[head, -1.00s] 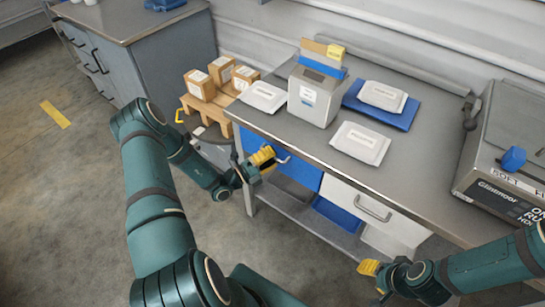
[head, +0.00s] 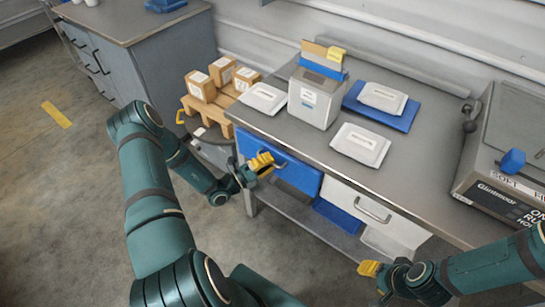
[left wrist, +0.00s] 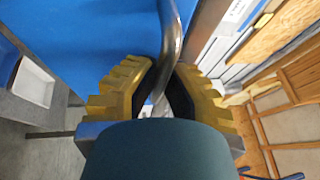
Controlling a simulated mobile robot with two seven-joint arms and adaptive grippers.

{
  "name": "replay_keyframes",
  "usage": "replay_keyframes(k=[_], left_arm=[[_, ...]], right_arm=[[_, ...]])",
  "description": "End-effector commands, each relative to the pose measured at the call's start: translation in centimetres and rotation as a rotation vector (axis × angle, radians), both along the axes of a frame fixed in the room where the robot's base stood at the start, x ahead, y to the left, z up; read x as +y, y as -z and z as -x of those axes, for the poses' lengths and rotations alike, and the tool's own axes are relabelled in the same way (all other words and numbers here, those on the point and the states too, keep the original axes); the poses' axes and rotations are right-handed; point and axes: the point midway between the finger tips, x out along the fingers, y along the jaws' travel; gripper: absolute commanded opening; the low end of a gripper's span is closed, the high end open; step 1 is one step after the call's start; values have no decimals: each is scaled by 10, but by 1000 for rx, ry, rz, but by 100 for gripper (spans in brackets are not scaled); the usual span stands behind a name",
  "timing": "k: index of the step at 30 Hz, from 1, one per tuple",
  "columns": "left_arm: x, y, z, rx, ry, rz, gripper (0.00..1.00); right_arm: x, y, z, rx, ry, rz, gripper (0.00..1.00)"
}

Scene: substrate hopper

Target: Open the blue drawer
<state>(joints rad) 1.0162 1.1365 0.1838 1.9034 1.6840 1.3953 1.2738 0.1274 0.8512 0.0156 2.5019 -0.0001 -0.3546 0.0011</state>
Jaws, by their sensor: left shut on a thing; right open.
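The blue drawer (head: 297,174) is under the left part of the grey workbench, its front standing slightly out from the bench. My left gripper (head: 265,162) is at the left part of its front, shut on the metal handle. In the left wrist view the curved handle (left wrist: 172,45) runs between the yellow fingers of my left gripper (left wrist: 165,95), with the blue drawer front (left wrist: 85,45) behind. My right gripper (head: 368,268) is open and empty, in front of the bench at the lower right.
A white drawer (head: 350,205) with its own handle is just right of the blue one. The bench top (head: 265,127) holds white packets, a grey hopper box (head: 313,97) and a blue mat (head: 400,119). Cartons (head: 200,87) stand on a wooden pallet at left. Floor in front is clear.

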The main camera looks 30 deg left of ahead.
Motion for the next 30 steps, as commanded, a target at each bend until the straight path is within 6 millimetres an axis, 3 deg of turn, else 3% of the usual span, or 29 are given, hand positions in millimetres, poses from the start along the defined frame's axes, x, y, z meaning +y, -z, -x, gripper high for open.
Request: replay_keyframes(k=[9, 18, 24, 30], left_arm=[[6, -2, 76, 5, -1, 4, 0], [11, -1, 152, 3, 0, 4, 0], [14, -1, 188, 2, 1, 4, 0], [15, 0, 210, 2, 3, 3, 0]], right_arm=[[1, -22, 4, 9, -2, -2, 47], [1, -31, 6, 14, -4, -3, 47], [1, -32, 6, 15, -4, -3, 47], [1, -33, 6, 15, -4, -3, 47]])
